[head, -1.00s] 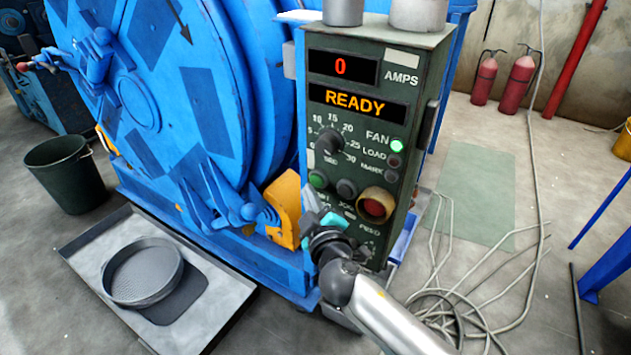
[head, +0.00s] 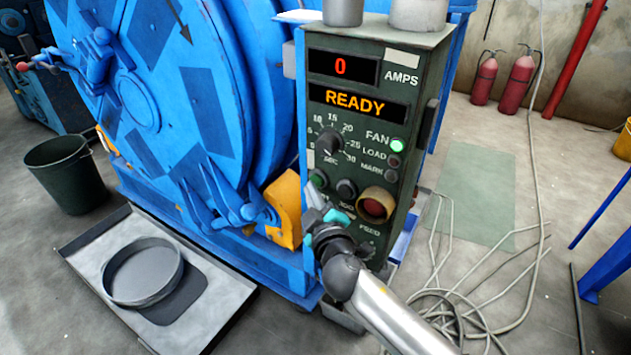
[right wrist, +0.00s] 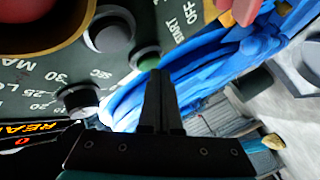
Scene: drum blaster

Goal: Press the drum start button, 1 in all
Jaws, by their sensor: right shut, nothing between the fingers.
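The green start button (head: 318,178) is at the left of the dark green control panel (head: 405,115), under the dial. The right wrist view shows it as a round green cap (right wrist: 146,57) beside the word START. My right gripper (head: 314,188) is shut and empty, just below the button. In the right wrist view its fingertips (right wrist: 156,74) overlap the button's lower edge. I cannot tell whether they touch it. The panel's displays read 0 and READY, and the FAN lamp (head: 397,145) is lit green. My left gripper is not in view.
A black knob (head: 346,189) and a red button in a yellowish collar (head: 375,206) sit right of the start button. The blue drum machine (head: 150,100) stands close on the left. Grey cables (head: 480,300) lie on the floor at right.

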